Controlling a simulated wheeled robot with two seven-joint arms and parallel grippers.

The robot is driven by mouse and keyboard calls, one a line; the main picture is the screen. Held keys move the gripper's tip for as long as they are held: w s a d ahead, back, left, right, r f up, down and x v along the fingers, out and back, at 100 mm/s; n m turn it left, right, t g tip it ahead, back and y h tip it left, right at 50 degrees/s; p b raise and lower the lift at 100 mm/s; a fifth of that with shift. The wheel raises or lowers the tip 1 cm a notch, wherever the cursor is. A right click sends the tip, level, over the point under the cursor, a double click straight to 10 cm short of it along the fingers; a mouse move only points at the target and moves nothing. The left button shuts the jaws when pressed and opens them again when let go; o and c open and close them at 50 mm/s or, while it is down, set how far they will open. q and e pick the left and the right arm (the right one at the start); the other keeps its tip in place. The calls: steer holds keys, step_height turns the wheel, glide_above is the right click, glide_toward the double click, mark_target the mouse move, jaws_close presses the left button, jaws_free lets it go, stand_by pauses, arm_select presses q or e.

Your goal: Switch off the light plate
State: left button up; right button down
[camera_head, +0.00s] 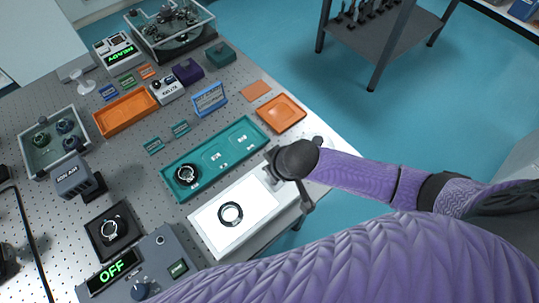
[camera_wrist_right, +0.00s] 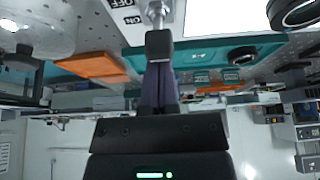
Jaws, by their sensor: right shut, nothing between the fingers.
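The light plate (camera_head: 206,222) is a white box near the table's front edge, and its top glows bright white. A black ring (camera_head: 231,214) lies on it. My right gripper (camera_head: 275,170) is at the plate's far right corner, shut and empty. In the right wrist view its closed fingertips (camera_wrist_right: 159,38) are right at a small metal switch lever (camera_wrist_right: 157,12), beside ON and OFF labels (camera_wrist_right: 133,12). I cannot tell whether they touch. The lit plate top (camera_wrist_right: 226,16) and the ring (camera_wrist_right: 293,11) show there too. My left gripper is not in view.
A teal tray (camera_head: 222,153) with a ringed part stands just behind the plate. An orange tray (camera_head: 281,113) is behind my gripper. A grey control box (camera_head: 157,262) with a green OFF display stands left of the plate. Floor is open to the right.

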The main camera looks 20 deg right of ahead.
steer(key=shift+s+d+t+y, duration=0.15)
steer(key=shift+s+t+y, duration=0.15)
steer(key=shift+s+t, duration=0.4)
steer(key=shift+w, duration=0.25)
steer(key=shift+r+p, duration=0.85)
steer(key=shift+p, duration=0.35)
steer(key=shift+f, duration=0.1)
steer(key=p+v, duration=0.3)
steer(key=v, duration=0.7)
